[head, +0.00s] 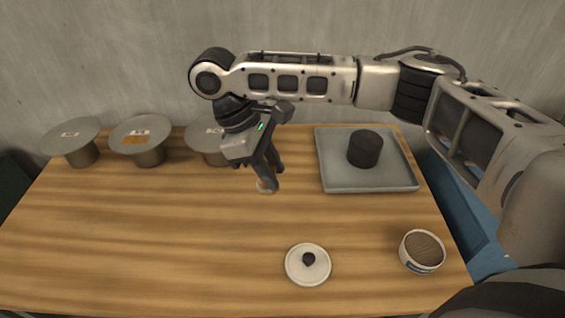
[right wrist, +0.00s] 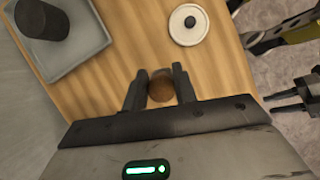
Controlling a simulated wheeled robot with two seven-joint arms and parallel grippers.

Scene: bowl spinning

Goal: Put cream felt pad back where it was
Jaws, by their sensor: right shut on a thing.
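My right gripper (head: 268,184) points down over the middle of the table, its fingers shut on a small round brownish thing. In the right wrist view this thing (right wrist: 161,90) sits between the two fingertips (right wrist: 160,86). I cannot tell whether it touches the table. I cannot make out a cream felt pad for certain. Three grey round-topped stands (head: 72,136) line the back left; the middle one (head: 141,134) has an orange patch and a label on top. My left gripper is not in the head view; dark prongs at the right edge of the right wrist view (right wrist: 290,102) look like it.
A grey tray (head: 338,178) with a dark cylinder (head: 364,149) stands at the back right. A white lid with a dark knob (head: 308,266) and a white tub with brown content (head: 422,251) are at the front right. The front left of the table is clear.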

